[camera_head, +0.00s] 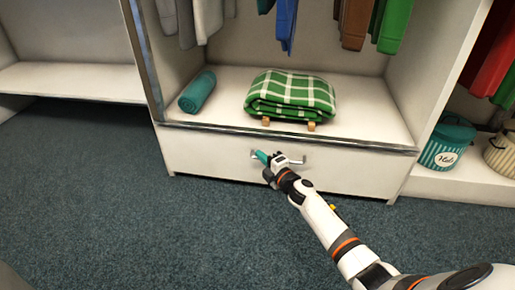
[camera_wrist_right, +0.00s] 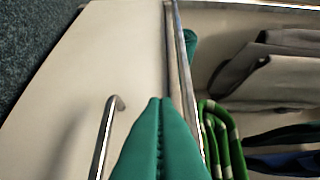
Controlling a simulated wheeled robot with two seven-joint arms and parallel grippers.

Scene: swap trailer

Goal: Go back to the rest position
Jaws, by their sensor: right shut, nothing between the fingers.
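My right gripper (camera_head: 260,156) reaches in from the lower right, in front of the white drawer (camera_head: 215,155) of the wardrobe. Its teal fingers are shut together with nothing between them. In the right wrist view the fingers (camera_wrist_right: 160,135) point toward the edge above the drawer front. The metal drawer handle (camera_head: 298,161) is partly hidden behind the gripper. In the wrist view the handle (camera_wrist_right: 103,140) lies just left of the fingers, outside them. The drawer front looks flush with the wardrobe. My left gripper is not in view.
A folded green checked blanket (camera_head: 290,97) and a rolled teal towel (camera_head: 198,91) lie on the shelf above the drawer. Clothes (camera_head: 285,20) hang above. A striped basket (camera_head: 446,145) stands on the right shelf. The carpet (camera_head: 130,220) is clear on the left.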

